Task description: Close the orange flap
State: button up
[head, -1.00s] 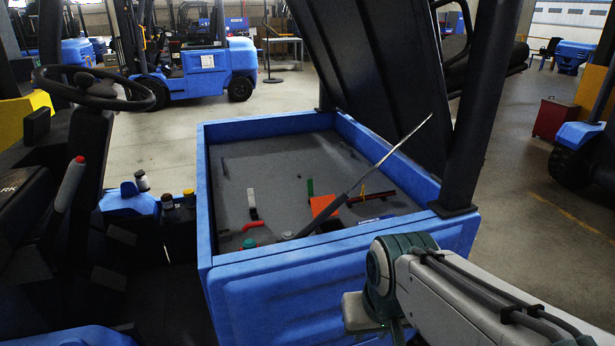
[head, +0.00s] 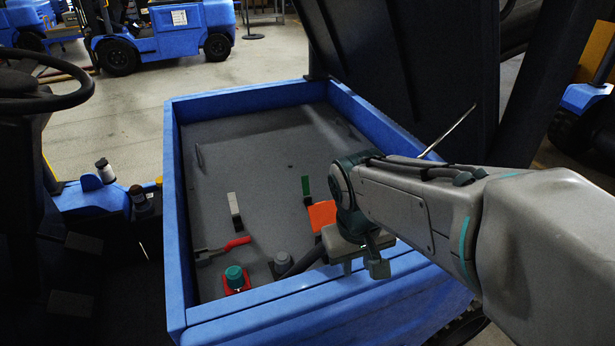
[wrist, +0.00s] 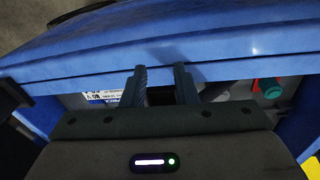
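The orange flap (head: 322,215) is a small bright panel inside the blue compartment, towards its front right. It appears tilted, but its hinge and exact angle are unclear. My arm covers its right side in the head view. My gripper (head: 360,265) hangs over the front wall of the compartment, just right of and nearer than the flap. In the wrist view my gripper (wrist: 161,84) has its two fingers apart with nothing visible between them, near the blue wall. I cannot make out the flap in the wrist view.
The blue wall (head: 174,220) surrounds the grey compartment floor. A green-topped knob (head: 235,277), a red-handled lever (head: 236,243), a white-ended lever (head: 233,205) and a green one (head: 306,186) are inside. The raised dark cover (head: 400,75) stands at the right. The back floor is clear.

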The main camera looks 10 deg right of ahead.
jog(key=w+n+g+h+p, duration=0.25)
jog(key=w+n+h, duration=0.25)
jog(key=w+h, duration=0.7)
jog(key=w+a+f+n+t+h+p, duration=0.1)
jog(key=w+a+n+t+h, duration=0.1)
jog(key=w+a, duration=0.35)
jog(key=w+a+f+n+t+h, duration=0.1)
jog(key=w+a+n+t+h, duration=0.15)
jog(key=w, duration=0.55)
jog(key=b, duration=0.5)
send_near(321, 203)
jog(key=w+d+f, duration=0.1)
jog(key=d, duration=0.1)
jog(key=shift+w+d+f+m, duration=0.35)
jog(key=shift+w+f, duration=0.05)
jog(key=d, duration=0.4)
jog(key=w+d+p, duration=0.1)
jog(key=d, duration=0.1)
jog(key=shift+w+r, duration=0.1)
jog(key=shift+r, duration=0.25)
jog(key=shift+w+d, duration=0.15)
jog(key=shift+d, duration=0.55)
jog(key=shift+c, duration=0.3)
grip_shut()
